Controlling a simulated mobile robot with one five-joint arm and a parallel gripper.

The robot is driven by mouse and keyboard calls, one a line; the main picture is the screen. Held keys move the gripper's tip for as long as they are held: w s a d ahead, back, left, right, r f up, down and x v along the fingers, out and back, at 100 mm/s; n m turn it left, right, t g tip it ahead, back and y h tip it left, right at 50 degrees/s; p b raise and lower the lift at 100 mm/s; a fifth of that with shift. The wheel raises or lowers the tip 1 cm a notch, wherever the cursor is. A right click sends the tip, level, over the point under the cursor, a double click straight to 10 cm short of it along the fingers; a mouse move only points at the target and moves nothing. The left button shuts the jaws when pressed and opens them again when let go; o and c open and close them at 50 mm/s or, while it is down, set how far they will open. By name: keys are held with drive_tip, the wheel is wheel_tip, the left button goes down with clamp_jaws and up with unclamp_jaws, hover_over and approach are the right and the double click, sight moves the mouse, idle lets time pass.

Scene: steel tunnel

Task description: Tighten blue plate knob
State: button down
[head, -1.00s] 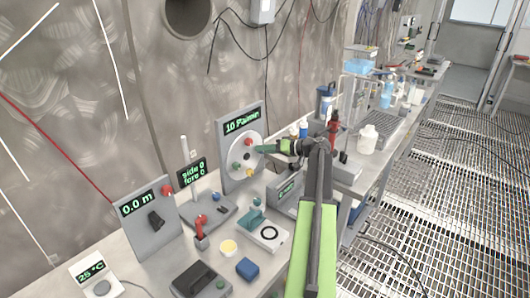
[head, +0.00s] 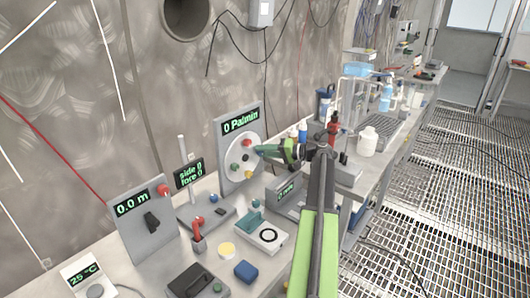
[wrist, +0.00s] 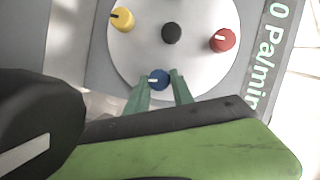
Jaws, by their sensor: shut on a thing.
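The round white plate (head: 229,155) is mounted on an upright grey panel (head: 223,130) whose display reads 0 Pa/min. In the wrist view the blue knob (wrist: 158,79), with a short white mark, sits at the plate's edge nearest my gripper. My gripper (wrist: 161,88) has its green fingertips on either side of the blue knob and is shut on it. In the head view my gripper (head: 260,150) reaches the plate's right side and hides the blue knob. The plate also carries a yellow knob (wrist: 122,19), a red knob (wrist: 223,40) and a black centre knob (wrist: 171,33).
Left of the panel stand a small display stand (head: 189,174) and a 0.0 m panel (head: 145,222). A blue block (head: 246,271) and a yellow-topped cup (head: 227,251) lie in front. A white bottle (head: 367,142) stands to the right. The bench is crowded.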

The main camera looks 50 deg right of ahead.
drive_tip(key=shift+s+f, duration=0.1)
drive_tip(key=c, duration=1.1)
unclamp_jaws()
drive_tip(key=p+v, duration=0.3)
drive_tip(key=v, duration=1.4)
drive_tip(key=shift+d, duration=0.2)
drive_tip(key=shift+s, duration=0.15)
drive_tip(key=w+a+f+n+h, duration=0.1)
drive_tip(key=w+a, duration=0.2)
drive_tip(key=w, duration=0.4)
drive_tip(key=w+a+f+n, duration=0.1)
drive_tip(key=w+a, duration=0.3)
drive_tip(key=w, duration=0.4)
drive_tip(key=shift+a+f+n+g+h, duration=0.3)
drive_tip(key=shift+a+n+g+h, duration=0.1)
drive_tip(key=shift+n, duration=0.4)
